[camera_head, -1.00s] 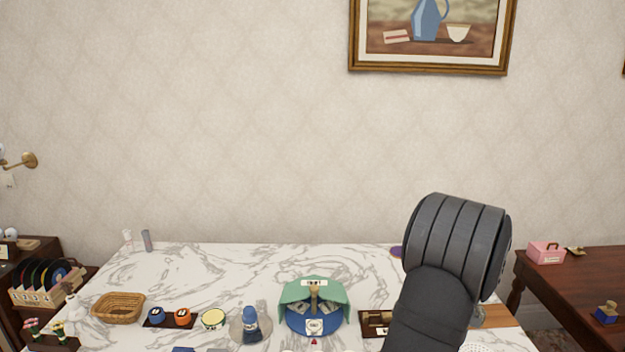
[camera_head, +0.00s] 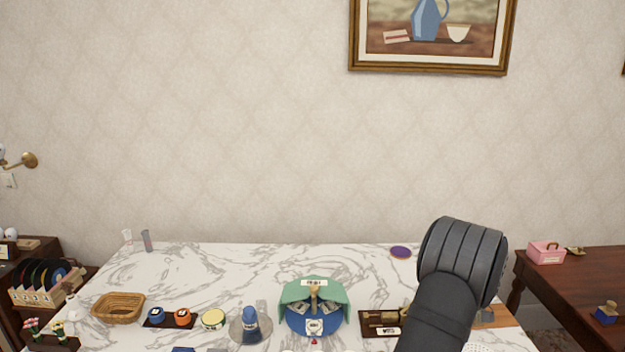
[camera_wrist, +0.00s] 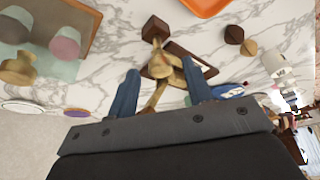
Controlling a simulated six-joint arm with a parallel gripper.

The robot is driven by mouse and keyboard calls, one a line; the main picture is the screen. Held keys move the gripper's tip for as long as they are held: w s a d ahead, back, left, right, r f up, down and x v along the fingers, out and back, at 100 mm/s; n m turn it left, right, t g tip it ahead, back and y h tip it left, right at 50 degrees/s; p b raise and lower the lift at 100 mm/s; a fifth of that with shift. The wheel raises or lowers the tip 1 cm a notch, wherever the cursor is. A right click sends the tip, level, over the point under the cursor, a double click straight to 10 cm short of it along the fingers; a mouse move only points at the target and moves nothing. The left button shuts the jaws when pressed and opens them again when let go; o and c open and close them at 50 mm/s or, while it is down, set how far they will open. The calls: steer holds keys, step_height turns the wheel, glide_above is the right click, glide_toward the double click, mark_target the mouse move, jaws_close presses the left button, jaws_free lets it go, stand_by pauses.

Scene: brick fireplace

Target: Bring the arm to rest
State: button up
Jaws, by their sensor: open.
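My gripper (camera_wrist: 160,68) shows in the wrist view with its two blue fingers spread apart. It is open. A light wooden piece (camera_wrist: 162,66) and a dark tray with a pale label (camera_wrist: 195,62) appear between and beyond the fingers; no finger visibly touches them, and how far below they lie I cannot tell. In the head view my dark arm (camera_head: 455,280) rises at the right, over the right end of the marble table (camera_head: 210,268). The gripper itself is out of sight there.
A green-and-blue stand (camera_head: 312,288) is at the table's middle, a dark tray (camera_head: 370,326) right of it. A wicker basket (camera_head: 118,307), a round yellow-topped item (camera_head: 213,319) and a blue bottle (camera_head: 250,322) stand left. A purple disc (camera_head: 400,252) lies near the back edge.

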steer(key=shift+w+n+g, duration=0.1)
steer(key=shift+n+g, duration=0.4)
steer(key=shift+n, duration=0.8)
steer(key=shift+y, duration=0.3)
